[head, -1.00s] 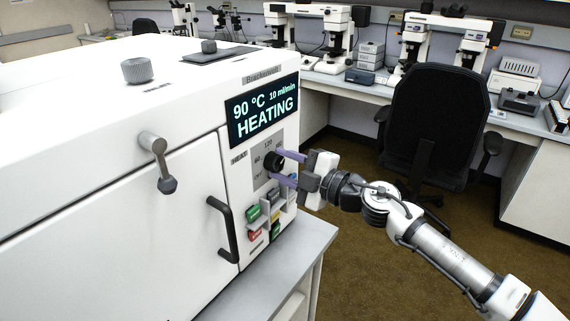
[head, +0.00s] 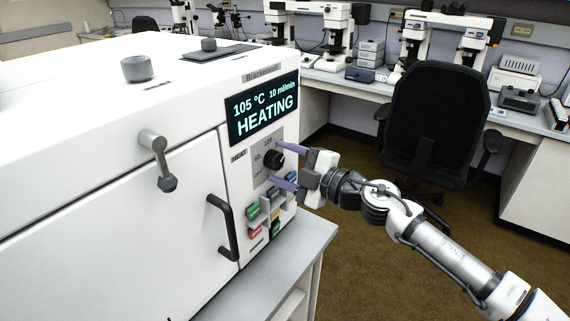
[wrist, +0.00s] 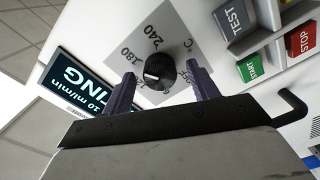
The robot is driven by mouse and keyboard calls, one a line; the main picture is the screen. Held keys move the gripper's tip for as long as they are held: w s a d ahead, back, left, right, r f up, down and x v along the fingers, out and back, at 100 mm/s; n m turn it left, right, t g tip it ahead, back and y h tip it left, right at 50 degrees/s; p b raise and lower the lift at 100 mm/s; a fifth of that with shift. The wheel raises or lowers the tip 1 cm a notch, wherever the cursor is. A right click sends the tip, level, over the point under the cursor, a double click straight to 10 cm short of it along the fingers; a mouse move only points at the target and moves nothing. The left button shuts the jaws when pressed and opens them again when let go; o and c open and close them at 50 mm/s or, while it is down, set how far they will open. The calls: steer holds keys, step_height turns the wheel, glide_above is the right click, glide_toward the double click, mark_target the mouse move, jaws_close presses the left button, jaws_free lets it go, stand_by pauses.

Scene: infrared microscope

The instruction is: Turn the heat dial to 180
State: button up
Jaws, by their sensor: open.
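The black heat dial (head: 274,158) sits on a grey scale plate on the oven's front panel. It also shows in the wrist view (wrist: 159,72), where its white mark points toward the lower left, below the printed 180; which number it meets I cannot tell. My gripper (head: 277,163) is open, with purple fingers either side of the dial and a gap to it; the fingers also show in the wrist view (wrist: 161,78). The display (head: 262,109) reads 105 °C, 10 ml/min, HEATING. A finger covers part of the scale.
Green, red and other buttons (head: 254,212) lie just below the dial. A black door handle (head: 224,228) and a lever (head: 159,160) stick out of the white oven (head: 110,200). A black chair (head: 436,120) stands behind my arm.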

steer(key=b+v, duration=0.3)
steer(key=v, duration=1.1)
steer(key=shift+b, duration=0.3)
